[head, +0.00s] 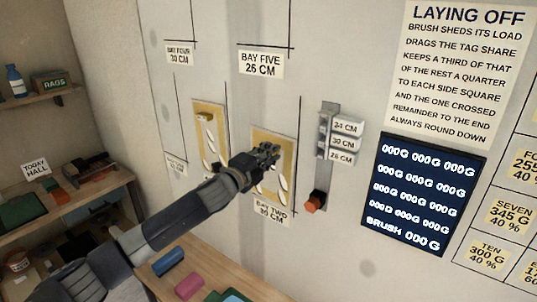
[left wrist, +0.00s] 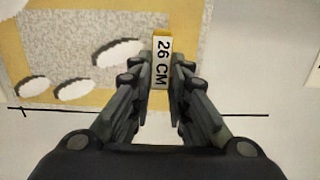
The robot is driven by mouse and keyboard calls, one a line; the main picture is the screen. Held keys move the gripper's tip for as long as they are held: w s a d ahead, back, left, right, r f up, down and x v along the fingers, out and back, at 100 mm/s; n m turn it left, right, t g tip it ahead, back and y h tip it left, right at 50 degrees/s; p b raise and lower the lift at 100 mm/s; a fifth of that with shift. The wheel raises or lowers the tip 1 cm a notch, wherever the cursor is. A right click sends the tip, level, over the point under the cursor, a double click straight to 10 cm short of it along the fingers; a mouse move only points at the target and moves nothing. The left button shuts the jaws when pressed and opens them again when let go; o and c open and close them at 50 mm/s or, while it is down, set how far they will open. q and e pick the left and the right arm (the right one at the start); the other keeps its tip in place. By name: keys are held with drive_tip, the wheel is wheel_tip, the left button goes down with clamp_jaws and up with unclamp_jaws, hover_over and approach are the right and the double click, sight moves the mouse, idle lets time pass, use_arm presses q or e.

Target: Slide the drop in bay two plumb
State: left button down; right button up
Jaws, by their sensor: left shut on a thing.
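The drop in bay two (head: 287,150) is a yellow-bordered sheet with a grey speckled middle and white leaf shapes, flat on the wall above the bay two label (head: 270,212). A thin dark line runs close along its right edge. In the left wrist view the drop (left wrist: 200,20) lies behind the fingers, and the dark line (left wrist: 60,111) crosses below. My left gripper (head: 268,153) is at the drop's upper middle. In the left wrist view its fingers (left wrist: 161,85) are shut on a white 26 CM tag (left wrist: 161,60). My right gripper is out of view.
A similar yellow sheet (head: 197,112) hangs to the left. A rail with 24, 30 and 26 CM tags (head: 343,143) and an orange knob (head: 314,202) is to the right, beside a dark readout panel (head: 420,195). A wooden bench (head: 215,262) lies below.

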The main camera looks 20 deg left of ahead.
use_arm(q)
drive_tip(key=shift+s+f, duration=0.1)
drive_tip(key=shift+s, duration=0.1)
drive_tip(key=shift+v, duration=1.25)
drive_tip(key=shift+a, duration=0.15)
drive_tip(key=shift+p, duration=0.3)
drive_tip(key=shift+p, duration=0.75)
